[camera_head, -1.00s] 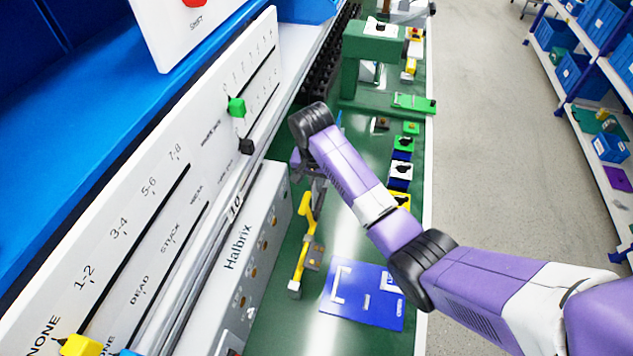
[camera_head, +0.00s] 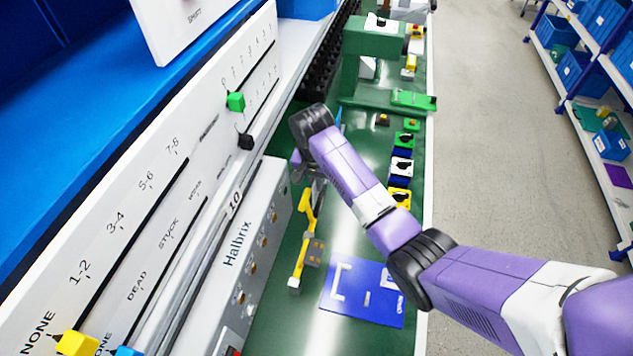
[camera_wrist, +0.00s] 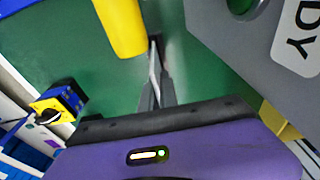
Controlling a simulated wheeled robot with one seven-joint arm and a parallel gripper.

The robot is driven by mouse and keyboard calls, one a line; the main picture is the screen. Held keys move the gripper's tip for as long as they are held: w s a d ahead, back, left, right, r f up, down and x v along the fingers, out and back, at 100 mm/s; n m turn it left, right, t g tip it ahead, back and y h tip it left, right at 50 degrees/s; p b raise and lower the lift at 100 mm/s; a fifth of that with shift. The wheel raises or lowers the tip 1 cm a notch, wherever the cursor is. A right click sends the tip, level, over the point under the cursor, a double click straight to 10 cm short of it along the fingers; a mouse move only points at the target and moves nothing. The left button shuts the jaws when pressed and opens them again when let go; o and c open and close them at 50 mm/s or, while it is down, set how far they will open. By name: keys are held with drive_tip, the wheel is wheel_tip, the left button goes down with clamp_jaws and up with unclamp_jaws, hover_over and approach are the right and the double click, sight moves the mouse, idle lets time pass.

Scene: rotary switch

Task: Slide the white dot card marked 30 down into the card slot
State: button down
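My gripper (camera_wrist: 156,90) hangs beside the grey Halbrix box in the head view, where my own wrist hides most of it. In the wrist view its two dark fingers lie close together over the green surface. A thin pale strip (camera_wrist: 154,65) shows between and beyond them; I cannot tell whether it is a card seen edge-on. No white face with dots or a number 30 can be made out. I cannot identify the card slot with certainty in either view.
The grey Halbrix box (camera_head: 240,262) stands left of my gripper. A yellow handle-like part (camera_head: 304,240) and a blue panel (camera_head: 345,293) are in front. Several coloured switch blocks (camera_head: 402,167) line the green bench's right side. A white slider board (camera_head: 130,215) runs along the left.

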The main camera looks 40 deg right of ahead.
drive_tip(key=shift+f+b, duration=0.45)
drive_tip(key=shift+f, duration=0.6)
drive_tip(key=c, duration=1.6)
unclamp_jaws()
drive_tip(key=shift+o, duration=0.2)
drive_tip(key=shift+s+a+r+b, duration=0.1)
drive_tip(key=shift+a+r+b, duration=0.05)
drive_tip(key=shift+r, duration=1.1)
drive_tip(key=shift+s+a+r+b, duration=0.1)
drive_tip(key=shift+a+r, duration=0.1)
drive_tip(key=shift+r, duration=1.1)
drive_tip(key=shift+s+a+r+b, duration=0.1)
drive_tip(key=shift+a+r+b, duration=0.05)
drive_tip(key=shift+r, duration=1.1)
